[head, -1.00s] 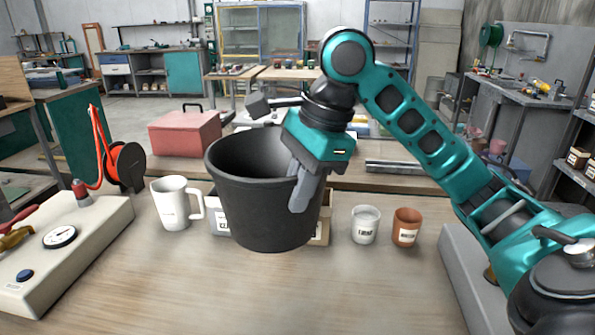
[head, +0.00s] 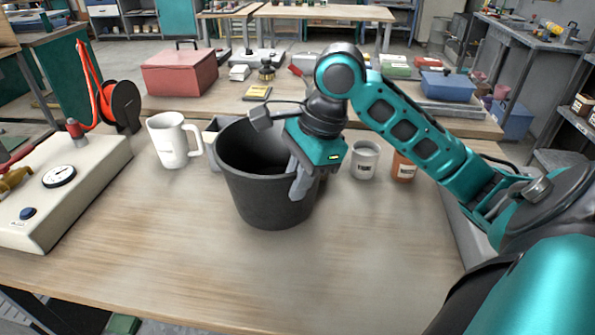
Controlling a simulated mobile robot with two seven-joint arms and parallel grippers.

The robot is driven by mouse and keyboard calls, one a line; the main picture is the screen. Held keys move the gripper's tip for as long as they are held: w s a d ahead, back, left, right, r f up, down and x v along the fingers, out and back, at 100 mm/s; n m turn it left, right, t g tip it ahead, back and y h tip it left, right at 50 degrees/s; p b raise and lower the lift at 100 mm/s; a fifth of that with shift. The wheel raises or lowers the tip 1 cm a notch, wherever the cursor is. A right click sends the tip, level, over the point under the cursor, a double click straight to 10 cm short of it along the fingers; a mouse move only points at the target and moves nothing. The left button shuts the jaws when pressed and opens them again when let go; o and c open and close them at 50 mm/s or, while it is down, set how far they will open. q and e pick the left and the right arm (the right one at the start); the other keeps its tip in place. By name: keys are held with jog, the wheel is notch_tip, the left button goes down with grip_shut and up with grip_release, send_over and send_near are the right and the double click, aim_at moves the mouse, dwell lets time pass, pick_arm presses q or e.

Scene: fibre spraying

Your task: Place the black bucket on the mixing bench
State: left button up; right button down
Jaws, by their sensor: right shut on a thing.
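The black bucket (head: 262,195) is upright over the middle of the wooden mixing bench (head: 200,255). My right gripper (head: 302,182) is shut on the right side of its rim, with a grey finger outside the wall. The bucket's base is at or close to the bench top; I cannot tell whether it touches. The bucket looks empty where its inside shows. My left gripper is not in view.
A white jug (head: 172,140) stands left of the bucket. A white cup (head: 364,160) and a brown cup (head: 403,166) stand to its right. A pale scale-like device (head: 60,190) fills the bench's left side. The front of the bench is clear.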

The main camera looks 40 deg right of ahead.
jog(key=x, duration=0.2)
jog(key=shift+d+f+b, duration=0.2)
jog(key=shift+f+b, duration=0.15)
jog(key=shift+f, duration=0.15)
jog(key=c, duration=1.6)
grip_release()
jog(key=shift+s+f, duration=0.15)
jog(key=shift+f, duration=0.05)
jog(key=o, duration=0.4)
jog(key=shift+c, duration=0.2)
jog(key=shift+r, duration=0.1)
notch_tip(320, 180, up, 12)
jog(key=p, duration=0.2)
send_over(293, 203)
jog(key=s+d, duration=0.3)
jog(key=shift+w, duration=0.1)
